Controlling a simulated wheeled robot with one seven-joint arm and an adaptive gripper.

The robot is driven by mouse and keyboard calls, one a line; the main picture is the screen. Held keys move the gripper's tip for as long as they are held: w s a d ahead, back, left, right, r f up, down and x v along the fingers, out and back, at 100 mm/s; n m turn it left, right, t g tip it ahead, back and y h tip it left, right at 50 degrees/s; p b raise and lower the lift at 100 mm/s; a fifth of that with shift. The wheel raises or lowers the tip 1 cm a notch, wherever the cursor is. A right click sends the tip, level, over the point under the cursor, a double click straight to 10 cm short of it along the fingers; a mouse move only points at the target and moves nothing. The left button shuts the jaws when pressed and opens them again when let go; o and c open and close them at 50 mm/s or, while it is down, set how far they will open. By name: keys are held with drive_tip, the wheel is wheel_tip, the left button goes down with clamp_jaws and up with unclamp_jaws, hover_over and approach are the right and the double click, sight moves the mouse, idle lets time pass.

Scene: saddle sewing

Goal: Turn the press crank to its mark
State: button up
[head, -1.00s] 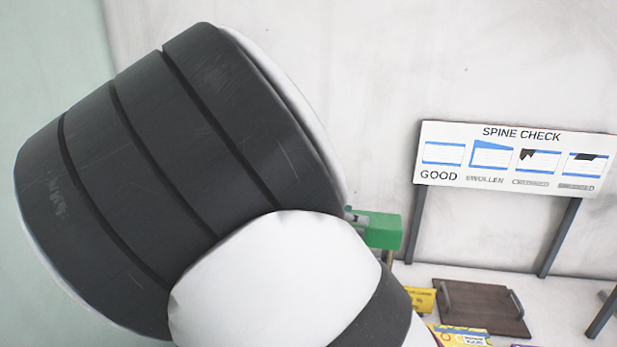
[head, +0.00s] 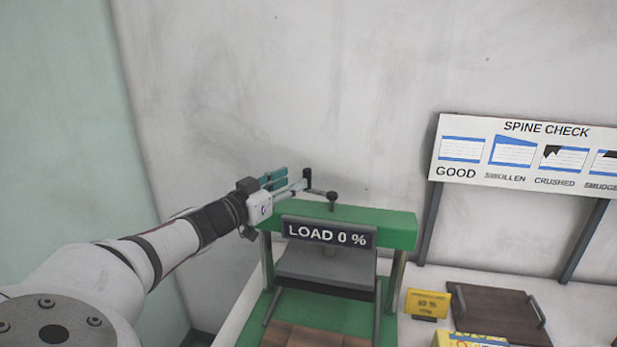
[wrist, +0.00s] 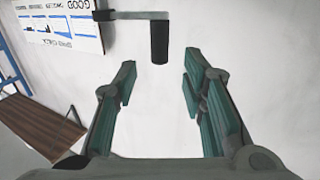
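The press (head: 400,229) has a green frame, and its sign (head: 328,233) reads "LOAD 0 %". The crank (head: 320,191) sits on top, a thin arm with a dark upright handle (head: 307,174) at its left end. My gripper (head: 290,180) is at the crank's left, close to the handle. In the wrist view my gripper (wrist: 160,68) is open, its two teal-padded fingers spread and empty. The dark crank handle (wrist: 159,43) appears just beyond the fingertips, about midway between them, with no visible contact. I cannot make out the crank's mark.
A "SPINE CHECK" board (head: 520,155) stands on dark posts at the right. The wall behind the crank is bare.

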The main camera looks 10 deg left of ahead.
sight(304, 175)
drive_tip(key=b+x, duration=0.2)
drive_tip(key=x, duration=0.5)
drive_tip(key=shift+b, duration=0.3)
drive_tip(key=shift+s, duration=0.1)
clamp_jaws()
